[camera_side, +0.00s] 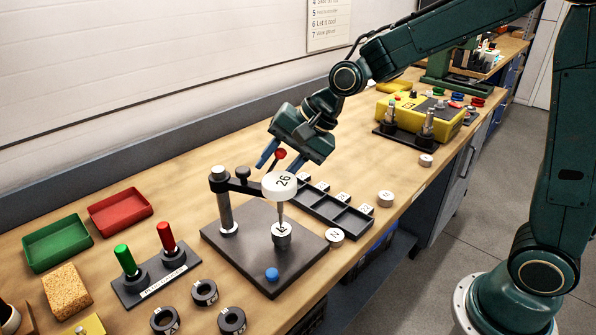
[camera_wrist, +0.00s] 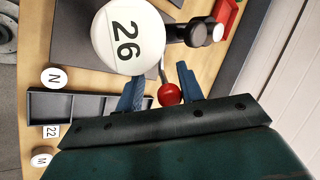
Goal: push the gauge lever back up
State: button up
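The gauge (camera_side: 280,186) has a round white face reading 26 and stands on a dark square plate (camera_side: 262,218), held by a black arm on a metal post. It shows large in the wrist view (camera_wrist: 128,38). Its lever is a thin rod ending in a red ball (camera_side: 279,154), which points up in the side view. The ball also shows in the wrist view (camera_wrist: 170,94). My gripper (camera_side: 268,165) is open just above the gauge. In the wrist view its blue fingers (camera_wrist: 161,74) stand on either side of the ball. I cannot tell whether a finger touches it.
A black compartment tray (camera_side: 340,215) with number tags lies right of the plate, with white round pieces nearby. A red-and-green-handled stand (camera_side: 150,275), black rings (camera_side: 205,292), and red (camera_side: 120,210) and green (camera_side: 58,243) trays are at left. A yellow box (camera_side: 425,115) is behind.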

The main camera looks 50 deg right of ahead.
jog(key=shift+s+d+f, duration=0.1)
jog(key=s+v, duration=0.1)
jog(key=v, duration=1.3)
jog(key=s+d+f+n+h, duration=0.2)
jog(key=s+n, duration=0.3)
jog(key=s, duration=0.3)
jog(key=s+d+f+n+h, duration=0.2)
jog(key=s+n, duration=0.3)
jog(key=s, duration=0.4)
jog(key=shift+s+d+f+h, duration=0.3)
jog(key=shift+d+f, duration=0.1)
jog(key=shift+d, duration=0.4)
jog(key=shift+w, duration=0.1)
jog(key=c, duration=0.6)
jog(key=shift+w+a+r+n, duration=0.1)
jog(key=shift+w+a+n, duration=0.1)
jog(key=shift+n, duration=0.2)
grip_shut()
jog(key=w+a+r+n+t+y, duration=0.2)
jog(key=w+a+r+n, duration=0.1)
jog(key=w+a+n, duration=0.6)
jog(key=n, duration=0.3)
jog(key=shift+w+a+r+y, duration=0.35)
jog(key=shift+w+y, duration=0.05)
